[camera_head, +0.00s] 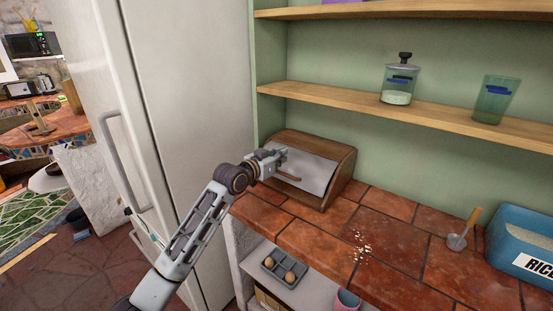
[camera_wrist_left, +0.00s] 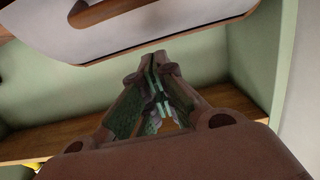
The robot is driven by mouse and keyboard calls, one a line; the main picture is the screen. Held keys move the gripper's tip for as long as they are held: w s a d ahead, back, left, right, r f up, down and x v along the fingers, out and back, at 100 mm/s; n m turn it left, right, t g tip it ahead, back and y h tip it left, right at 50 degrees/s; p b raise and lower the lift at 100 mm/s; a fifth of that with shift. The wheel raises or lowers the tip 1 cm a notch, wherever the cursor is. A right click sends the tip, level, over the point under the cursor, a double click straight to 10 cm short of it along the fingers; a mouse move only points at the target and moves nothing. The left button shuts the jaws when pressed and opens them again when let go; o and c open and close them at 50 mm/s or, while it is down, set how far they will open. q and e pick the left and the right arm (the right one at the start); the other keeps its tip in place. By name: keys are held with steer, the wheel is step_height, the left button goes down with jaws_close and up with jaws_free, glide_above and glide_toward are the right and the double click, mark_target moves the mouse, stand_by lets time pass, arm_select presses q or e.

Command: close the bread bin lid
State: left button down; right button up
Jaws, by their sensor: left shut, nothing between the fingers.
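The wooden bread bin (camera_head: 345,166) stands at the back left of the tiled counter, next to the white fridge. Its pale grey lid (camera_head: 314,174) lies across the sloped front, with a wooden handle (camera_head: 288,177) low on it. I cannot tell whether the lid is fully down. My left gripper (camera_head: 281,154) is shut and empty, in front of the lid's upper left part; contact is unclear. In the left wrist view the shut fingers (camera_wrist_left: 158,62) point toward a pale panel with a wooden strip (camera_wrist_left: 125,22), likely the lid and its handle. My right gripper is not in view.
The fridge (camera_head: 190,100) stands close on the left. A shelf (camera_head: 330,97) with a glass jar (camera_head: 398,92) and a green glass (camera_head: 495,100) runs above. Crumbs (camera_head: 361,246), a scoop (camera_head: 458,240) and a blue rice container (camera_head: 515,262) are on the counter's right.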

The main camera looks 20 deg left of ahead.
arm_select(q)
steer(key=shift+w+d, duration=0.2)
steer(key=shift+w, duration=0.3)
steer(key=shift+f, duration=0.25)
steer(key=shift+s+a+f, duration=0.1)
steer(key=shift+s+f, duration=0.15)
steer(key=shift+f, duration=0.2)
steer(key=shift+s+a+f, duration=0.1)
steer(key=shift+s+f, duration=0.1)
steer(key=shift+f, duration=0.25)
steer(key=shift+s+f, duration=0.35)
steer(key=shift+f, duration=0.4)
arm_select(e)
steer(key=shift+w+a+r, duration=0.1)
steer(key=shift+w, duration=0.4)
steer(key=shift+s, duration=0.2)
arm_select(q)
steer(key=shift+a+f, duration=0.1)
